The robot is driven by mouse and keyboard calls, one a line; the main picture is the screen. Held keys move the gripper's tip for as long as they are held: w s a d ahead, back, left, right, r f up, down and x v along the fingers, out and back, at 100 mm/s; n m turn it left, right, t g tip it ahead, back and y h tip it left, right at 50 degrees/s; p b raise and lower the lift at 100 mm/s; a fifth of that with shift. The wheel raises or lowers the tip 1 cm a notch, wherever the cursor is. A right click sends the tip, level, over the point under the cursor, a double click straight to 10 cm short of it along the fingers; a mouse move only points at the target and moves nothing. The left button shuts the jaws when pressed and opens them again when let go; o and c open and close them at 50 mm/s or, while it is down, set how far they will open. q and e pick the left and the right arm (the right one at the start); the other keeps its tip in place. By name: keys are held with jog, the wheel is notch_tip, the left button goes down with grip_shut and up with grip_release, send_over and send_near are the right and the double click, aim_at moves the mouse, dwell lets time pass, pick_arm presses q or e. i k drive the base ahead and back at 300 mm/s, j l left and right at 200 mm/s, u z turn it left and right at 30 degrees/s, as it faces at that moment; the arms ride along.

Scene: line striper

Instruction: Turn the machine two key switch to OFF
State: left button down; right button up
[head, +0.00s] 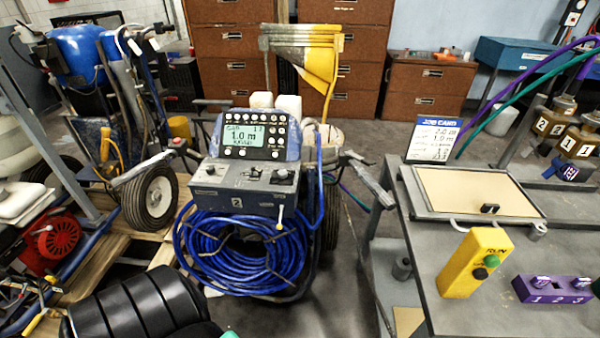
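Machine two stands in the middle of the head view, with a grey control box (235,180) marked "2" on its front. A display panel (250,135) above the box reads about "1.0 m" and has several round buttons. A small pale lever (280,215) shows at the box's front right.
A coiled blue hose (240,260) hangs below the box. A grey bench (480,310) at right holds a yellow RUN box (475,262), a purple numbered block (553,290) and a job card (435,140). Another wheeled machine (150,195) stands left.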

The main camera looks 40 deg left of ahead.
aim_at(282, 174)
jog(key=l+u, duration=0.15)
jog(key=u, duration=0.3)
jog(key=i+l+u, duration=0.1)
jog(key=u, duration=0.3)
jog(key=l+u, duration=0.2)
jog(key=u, duration=0.25)
jog(key=l+u, duration=0.15)
jog(key=u, duration=0.3)
jog(key=i+j, duration=0.2)
jog(key=j, duration=0.15)
jog(key=i+j, duration=0.2)
jog(key=j, duration=0.15)
jog(key=i+j, duration=0.2)
jog(key=j, duration=0.2)
